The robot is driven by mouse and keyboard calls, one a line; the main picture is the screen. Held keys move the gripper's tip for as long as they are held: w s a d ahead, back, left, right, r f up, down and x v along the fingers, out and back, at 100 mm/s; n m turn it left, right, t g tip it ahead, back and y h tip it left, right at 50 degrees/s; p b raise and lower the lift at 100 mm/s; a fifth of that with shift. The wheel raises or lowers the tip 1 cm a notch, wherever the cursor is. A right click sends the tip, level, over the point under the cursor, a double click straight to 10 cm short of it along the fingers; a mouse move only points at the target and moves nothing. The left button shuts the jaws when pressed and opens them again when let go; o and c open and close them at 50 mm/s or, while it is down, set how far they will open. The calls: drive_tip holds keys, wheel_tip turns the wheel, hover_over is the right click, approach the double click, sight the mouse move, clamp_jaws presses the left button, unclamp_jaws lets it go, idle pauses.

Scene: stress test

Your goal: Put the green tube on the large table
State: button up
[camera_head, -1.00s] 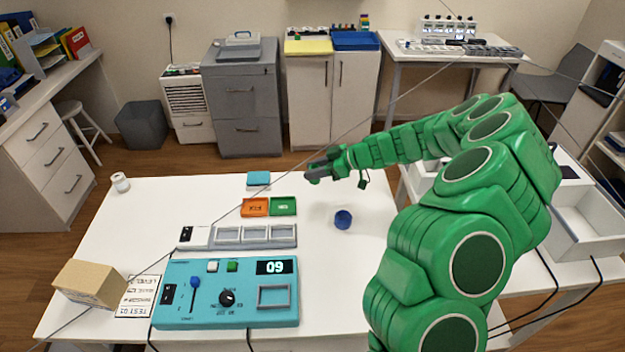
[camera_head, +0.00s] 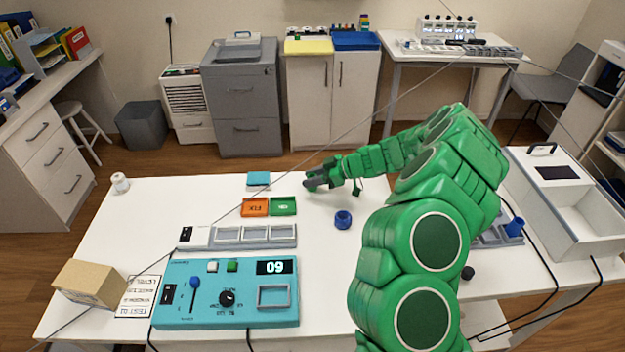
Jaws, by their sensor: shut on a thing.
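The large white table (camera_head: 120,225) fills the front of the view. My gripper (camera_head: 312,181) is over its far edge, to the right of the green and orange trays. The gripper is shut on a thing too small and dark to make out. I cannot pick out the green tube as a separate object anywhere. My green arm covers part of the table's right side.
Near the gripper are a green tray (camera_head: 283,206), an orange tray (camera_head: 254,207), a light-blue block (camera_head: 258,179) and a round blue cup (camera_head: 343,219). A turquoise control panel (camera_head: 188,305) and a cardboard box (camera_head: 88,283) stand in front.

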drive_tip(key=shift+f, duration=0.4)
drive_tip(key=o, duration=1)
drive_tip(key=shift+f, duration=0.1)
